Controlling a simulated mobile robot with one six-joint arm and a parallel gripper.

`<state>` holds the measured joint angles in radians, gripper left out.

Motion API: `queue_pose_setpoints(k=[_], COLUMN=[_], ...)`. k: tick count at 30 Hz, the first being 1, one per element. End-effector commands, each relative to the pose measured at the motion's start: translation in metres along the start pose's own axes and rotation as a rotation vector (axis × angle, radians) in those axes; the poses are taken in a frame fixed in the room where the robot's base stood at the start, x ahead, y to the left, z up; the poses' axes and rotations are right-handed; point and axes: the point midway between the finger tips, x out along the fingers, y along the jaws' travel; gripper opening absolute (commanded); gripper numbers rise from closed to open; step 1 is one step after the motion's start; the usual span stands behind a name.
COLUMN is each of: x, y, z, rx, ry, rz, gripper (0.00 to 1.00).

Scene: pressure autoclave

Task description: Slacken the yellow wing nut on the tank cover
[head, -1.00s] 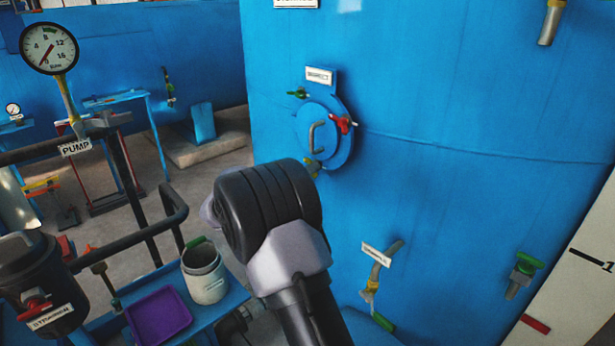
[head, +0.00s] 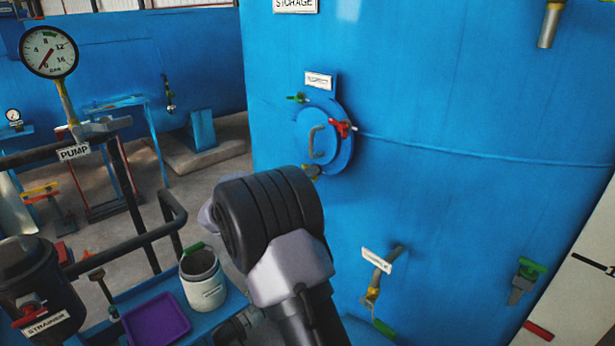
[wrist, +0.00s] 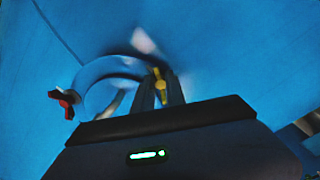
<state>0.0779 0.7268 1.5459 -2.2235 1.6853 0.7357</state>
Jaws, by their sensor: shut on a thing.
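The round blue tank cover (head: 328,137) with a grey handle is on the side of the large blue tank. It also shows in the wrist view (wrist: 92,98). The yellow wing nut (wrist: 160,86) is at the cover's edge in the wrist view, between the fingers of my gripper (wrist: 160,84), which is shut on it.
A pipe with a yellow fitting (head: 372,292) juts from the tank below right of the cover.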

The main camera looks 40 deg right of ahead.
Motion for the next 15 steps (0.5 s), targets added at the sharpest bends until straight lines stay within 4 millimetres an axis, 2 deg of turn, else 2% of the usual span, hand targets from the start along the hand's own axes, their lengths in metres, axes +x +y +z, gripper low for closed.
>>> queue_pose_setpoints(k=[1, 2, 4, 5, 15], x=[0.0, 0.0, 0.0, 0.0, 0.0001], y=[-0.0003, -0.0004, -0.0003, -0.0002, 0.0009], z=[0.0007, 0.0007, 0.0006, 0.0005, -0.0007], rx=[0.0, 0.0, 0.0, 0.0, 0.002], ry=[-0.002, -0.002, -0.002, -0.001, 0.001], rz=[0.0, 0.0, 0.0, 0.0, 0.001], gripper=[0.0, 0.22, 0.36, 0.38, 0.38])
